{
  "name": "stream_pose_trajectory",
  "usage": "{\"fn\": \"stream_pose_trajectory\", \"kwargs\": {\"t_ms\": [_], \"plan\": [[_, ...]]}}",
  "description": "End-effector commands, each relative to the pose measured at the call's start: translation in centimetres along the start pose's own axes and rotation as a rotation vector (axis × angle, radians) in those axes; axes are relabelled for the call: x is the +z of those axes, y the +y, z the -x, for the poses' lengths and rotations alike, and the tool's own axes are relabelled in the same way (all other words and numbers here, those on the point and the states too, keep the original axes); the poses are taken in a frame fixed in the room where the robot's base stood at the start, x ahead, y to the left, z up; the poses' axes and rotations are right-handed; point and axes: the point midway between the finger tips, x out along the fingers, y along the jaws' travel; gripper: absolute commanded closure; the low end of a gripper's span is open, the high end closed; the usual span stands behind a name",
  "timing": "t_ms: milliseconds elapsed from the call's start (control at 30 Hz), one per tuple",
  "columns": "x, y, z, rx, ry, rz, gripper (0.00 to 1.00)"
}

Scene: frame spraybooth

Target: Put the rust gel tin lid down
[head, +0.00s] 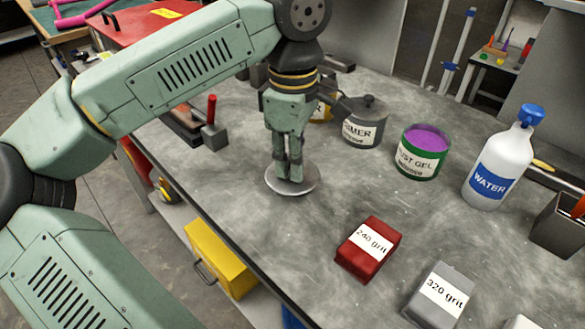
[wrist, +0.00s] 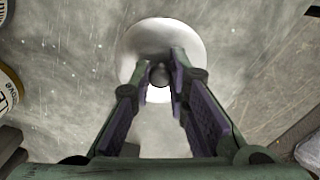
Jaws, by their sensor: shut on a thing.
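My gripper (head: 289,178) points straight down over the bench and is shut on the knob of a round light grey metal lid (head: 309,188). In the wrist view the lid (wrist: 187,40) is a pale disc, with its dark knob between my fingertips (wrist: 160,76). The lid looks flat and level, on or just above the bench top; I cannot tell whether it touches. The rust gel tin (head: 421,158), green with a white label, stands to the right of my gripper. It has no lid, and purple gel shows in its top.
A lidded primer tin (head: 364,130) stands behind the gripper, and a white water bottle (head: 497,165) to the right. A red 240 grit block (head: 368,262) and a grey 320 grit block (head: 425,307) lie in front. The grey bench (head: 270,230) is clear around the lid; its edge runs close by on the left.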

Motion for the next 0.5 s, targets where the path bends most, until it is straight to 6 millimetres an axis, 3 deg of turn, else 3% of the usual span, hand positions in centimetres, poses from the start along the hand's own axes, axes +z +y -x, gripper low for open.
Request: {"fn": "stream_pose_trajectory", "kwargs": {"t_ms": [267, 500], "plan": [[0.0, -0.1, -3.2, -0.002, -0.002, 0.001, 1.00], [0.0, -0.1, -3.4, 0.000, 0.000, 0.001, 1.00]]}}
